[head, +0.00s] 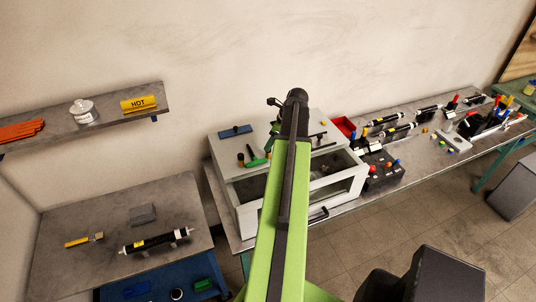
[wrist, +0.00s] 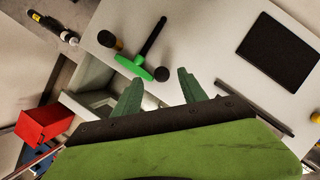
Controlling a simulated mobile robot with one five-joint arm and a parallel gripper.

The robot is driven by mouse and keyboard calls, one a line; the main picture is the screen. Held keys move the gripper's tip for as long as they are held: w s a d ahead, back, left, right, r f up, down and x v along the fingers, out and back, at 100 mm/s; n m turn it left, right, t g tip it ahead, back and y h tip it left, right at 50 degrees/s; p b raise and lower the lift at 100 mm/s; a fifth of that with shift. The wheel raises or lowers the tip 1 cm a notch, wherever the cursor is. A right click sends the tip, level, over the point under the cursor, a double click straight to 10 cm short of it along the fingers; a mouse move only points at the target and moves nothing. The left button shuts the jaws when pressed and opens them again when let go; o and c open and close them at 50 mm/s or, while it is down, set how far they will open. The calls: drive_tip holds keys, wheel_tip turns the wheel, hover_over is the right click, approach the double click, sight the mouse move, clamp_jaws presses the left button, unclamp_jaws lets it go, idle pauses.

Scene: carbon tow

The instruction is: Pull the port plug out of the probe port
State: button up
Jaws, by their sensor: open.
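A white cabinet (head: 225,148) with a glass front stands at the centre of the head view. On its top lies a green T-handled tool (wrist: 135,67) with a black shaft. Beside the handle is a small round black piece (wrist: 162,75), possibly the port plug; I cannot tell for sure. A brown-and-black cylinder (wrist: 107,39) stands at the handle's other side. No open probe port is clearly visible. My gripper (wrist: 160,76) is open and empty above the cabinet top. In the wrist view the round black piece appears between its fingertips; the height gap is unclear.
A dark flat pad (wrist: 279,52) lies on the cabinet top. A red bin (wrist: 43,125) and a bench with tools stand beside the cabinet. A wall shelf (head: 105,120) holds a yellow HOT roll (head: 138,104). A grey table (head: 60,215) is at left.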

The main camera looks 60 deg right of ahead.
drive_tip(key=b+x, duration=0.4)
drive_tip(key=x, duration=0.1)
drive_tip(key=shift+d+f, duration=0.15)
drive_tip(key=shift+d, duration=0.05)
drive_tip(key=shift+s+r, duration=0.1)
drive_tip(key=shift+r, duration=0.1)
clamp_jaws()
